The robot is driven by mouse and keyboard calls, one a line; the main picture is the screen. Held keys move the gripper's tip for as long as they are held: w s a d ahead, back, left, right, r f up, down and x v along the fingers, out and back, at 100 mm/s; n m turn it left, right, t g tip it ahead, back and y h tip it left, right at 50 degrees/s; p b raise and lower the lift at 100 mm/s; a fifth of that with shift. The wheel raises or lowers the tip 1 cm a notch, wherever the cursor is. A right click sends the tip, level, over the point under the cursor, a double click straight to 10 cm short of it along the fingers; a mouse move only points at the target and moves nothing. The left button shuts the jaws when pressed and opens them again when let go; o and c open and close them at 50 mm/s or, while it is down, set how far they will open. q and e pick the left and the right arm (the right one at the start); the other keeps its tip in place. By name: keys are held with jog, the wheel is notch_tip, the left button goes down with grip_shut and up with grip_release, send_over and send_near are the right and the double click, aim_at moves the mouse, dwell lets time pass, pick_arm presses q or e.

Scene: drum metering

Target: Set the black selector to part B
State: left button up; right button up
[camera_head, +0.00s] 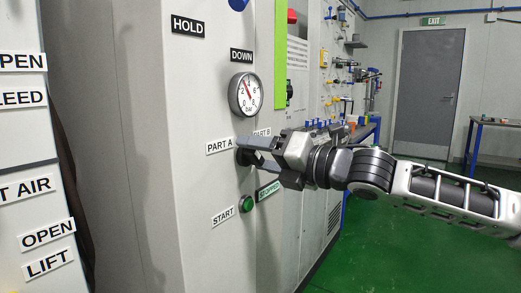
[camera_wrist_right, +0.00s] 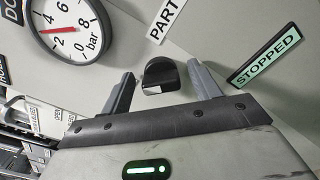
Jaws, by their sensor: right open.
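The black selector (camera_wrist_right: 160,77) is a round knob on the grey panel, in the middle of the right wrist view. My right gripper (camera_wrist_right: 162,72) is open, with one finger on each side of the knob; gaps show between the fingers and the knob. I cannot tell which part the selector points to.
A round bar gauge (camera_head: 244,94) sits above the selector under the DOWN label (camera_head: 241,55). Below are a green START button (camera_head: 246,204) and a green STOPPED sign (camera_head: 268,190). Open green floor lies to the right.

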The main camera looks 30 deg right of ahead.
jog(key=c, duration=1)
pick_arm(q)
jog(key=shift+f, duration=0.1)
pick_arm(e)
jog(key=m, duration=0.4)
jog(key=shift+d+f, duration=0.1)
jog(key=m, duration=0.4)
jog(key=shift+f+m, duration=0.1)
jog(key=shift+m, duration=0.2)
jog(key=m, duration=0.5)
jog(key=shift+f+b, duration=0.15)
jog(key=shift+b, duration=0.2)
pick_arm(q)
jog(key=shift+w+d+f+g, duration=0.1)
jog(key=shift+d+f+g, duration=0.05)
jog(key=shift+f, duration=0.4)
jog(key=shift+d+f+g, duration=0.1)
jog(key=shift+f+g, duration=0.05)
jog(key=shift+f, duration=0.35)
pick_arm(e)
jog(key=shift+m, duration=2.1)
